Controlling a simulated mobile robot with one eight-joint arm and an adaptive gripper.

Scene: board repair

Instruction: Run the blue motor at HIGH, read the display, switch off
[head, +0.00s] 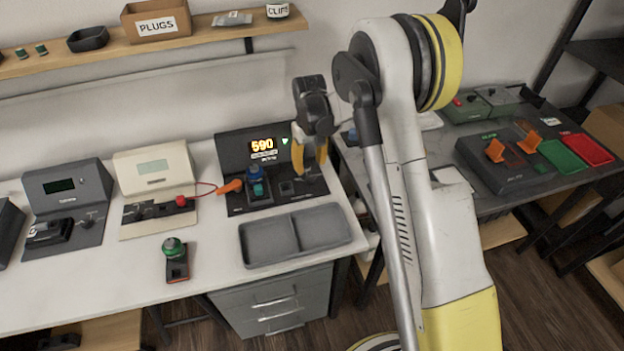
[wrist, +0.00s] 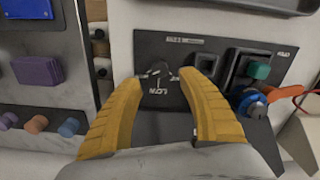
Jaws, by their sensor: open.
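The dark test station (head: 232,150) stands on the white bench, with its display (head: 262,146) lit. The display shows orange digits 590 with a green triangle to their right; the small line below is unreadable. The blue motor (head: 255,173) sits at the station's left, with an orange plug (head: 231,186) beside it; it also shows in the wrist view (wrist: 251,103). My gripper (head: 310,152) is over the right of the station. In the wrist view its yellow fingers (wrist: 162,75) are apart, around a small dark knob (wrist: 160,71). Contact and the knob's setting cannot be told.
A teal part (wrist: 259,71) sits in the station's panel. A grey two-part tray (head: 270,251) lies in front of the station. A green-topped part (head: 175,249) stands on the bench. Another table (head: 450,183) is at right.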

